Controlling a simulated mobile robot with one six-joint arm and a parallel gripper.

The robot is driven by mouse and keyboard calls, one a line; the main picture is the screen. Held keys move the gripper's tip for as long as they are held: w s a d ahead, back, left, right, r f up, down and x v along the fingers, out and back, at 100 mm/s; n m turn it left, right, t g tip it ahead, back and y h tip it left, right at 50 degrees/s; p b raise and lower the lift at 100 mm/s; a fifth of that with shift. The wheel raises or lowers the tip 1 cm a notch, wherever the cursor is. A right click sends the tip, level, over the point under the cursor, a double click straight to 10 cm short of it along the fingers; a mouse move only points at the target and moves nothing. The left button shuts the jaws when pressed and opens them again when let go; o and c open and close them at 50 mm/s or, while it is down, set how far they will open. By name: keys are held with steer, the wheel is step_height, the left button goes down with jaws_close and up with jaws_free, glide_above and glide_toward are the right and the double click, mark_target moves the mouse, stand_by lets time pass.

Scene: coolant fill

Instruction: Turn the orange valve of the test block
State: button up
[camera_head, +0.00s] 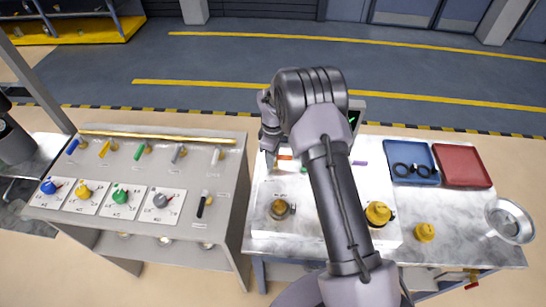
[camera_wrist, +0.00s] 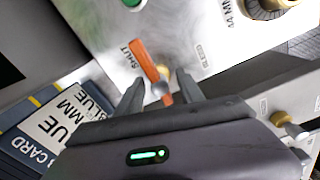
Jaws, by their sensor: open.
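The orange valve (camera_wrist: 147,62) is a flat orange lever on a small metal stem, on the pale top of the test block (camera_wrist: 185,25). In the wrist view the lever lies slantwise, with a SHUT label beside its left side. My gripper (camera_wrist: 160,82) is open, and its two fingers stand on either side of the lever's near part. I cannot tell whether either finger touches it. In the head view the orange lever (camera_head: 285,157) shows just right of my gripper (camera_head: 269,163), and my arm hides part of the block.
A brass fitting (camera_head: 280,208) stands on the block's front left. A green part (camera_wrist: 131,2) sits near the orange lever. To the left is a panel (camera_head: 225,225) with several coloured valves and knobs. Blue (camera_head: 428,178) and red (camera_head: 462,165) trays and a metal bowl (camera_head: 510,222) lie at right.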

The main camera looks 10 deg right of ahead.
jaws_close()
